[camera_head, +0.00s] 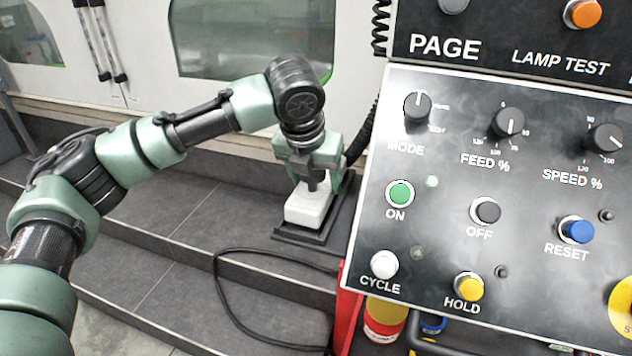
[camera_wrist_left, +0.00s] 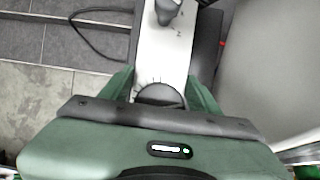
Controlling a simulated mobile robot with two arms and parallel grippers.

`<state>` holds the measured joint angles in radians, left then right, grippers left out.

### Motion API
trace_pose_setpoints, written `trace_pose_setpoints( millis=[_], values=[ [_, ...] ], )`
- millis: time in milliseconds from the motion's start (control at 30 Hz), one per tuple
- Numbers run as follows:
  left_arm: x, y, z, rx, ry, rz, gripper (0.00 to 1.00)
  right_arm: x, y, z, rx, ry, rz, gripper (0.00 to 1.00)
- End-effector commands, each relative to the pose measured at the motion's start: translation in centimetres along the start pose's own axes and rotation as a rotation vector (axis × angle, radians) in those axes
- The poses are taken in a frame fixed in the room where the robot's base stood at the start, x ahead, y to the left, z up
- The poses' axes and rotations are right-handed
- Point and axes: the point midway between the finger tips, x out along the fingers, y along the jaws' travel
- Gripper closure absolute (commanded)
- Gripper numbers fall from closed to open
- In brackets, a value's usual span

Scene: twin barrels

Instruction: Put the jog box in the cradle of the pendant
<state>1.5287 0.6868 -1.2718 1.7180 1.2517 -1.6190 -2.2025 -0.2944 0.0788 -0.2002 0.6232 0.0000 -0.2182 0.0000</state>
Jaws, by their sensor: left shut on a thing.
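The jog box (camera_head: 308,206) is a white block with dark knobs, low beside the control panel in the head view. In the left wrist view the jog box (camera_wrist_left: 165,50) runs away from the gripper, with a dark knob at its far end. My left gripper (camera_head: 318,186) points down and is shut on the jog box. A dark, flat tray-like base, seemingly the cradle (camera_head: 297,238), lies on the grey step directly under the box. I cannot tell whether the box rests in it or hangs just above. The right gripper is out of view.
A large control panel (camera_head: 480,190) with knobs and buttons fills the right, close to the gripper. A black cable (camera_head: 222,290) loops over the grey tiled steps (camera_head: 165,245). A white machine with a window (camera_head: 250,40) stands behind. The steps at left are clear.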

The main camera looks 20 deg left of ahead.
Motion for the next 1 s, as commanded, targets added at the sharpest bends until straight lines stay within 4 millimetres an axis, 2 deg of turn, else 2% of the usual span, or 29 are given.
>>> trace_pose_setpoints(
  millis=[33, 200, 500, 533, 567, 600, 1000],
  values=[
    [0.3, 0.0, -0.1, -0.001, -0.002, -0.001, 1.0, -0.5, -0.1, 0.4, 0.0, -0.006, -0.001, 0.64],
    [1.5, 0.0, -0.5, -0.002, -0.005, -0.001, 1.0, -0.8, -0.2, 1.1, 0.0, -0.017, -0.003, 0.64],
    [1.6, 0.0, -0.6, -0.001, -0.005, -0.002, 1.0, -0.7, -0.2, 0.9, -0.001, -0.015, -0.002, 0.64],
    [1.8, 0.0, -0.8, -0.001, 0.0, 0.0, 0.3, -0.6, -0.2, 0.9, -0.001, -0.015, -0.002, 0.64],
    [1.8, 0.0, -0.8, -0.001, 0.0, 0.0, 0.22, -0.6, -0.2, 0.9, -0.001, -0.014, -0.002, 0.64],
    [1.8, 0.0, -0.8, -0.001, 0.0, 0.0, 0.17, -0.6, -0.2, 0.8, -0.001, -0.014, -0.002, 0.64],
    [1.2, 0.0, -0.7, -0.001, -0.003, -0.002, 0.17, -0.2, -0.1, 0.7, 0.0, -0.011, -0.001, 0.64]
  ],
)
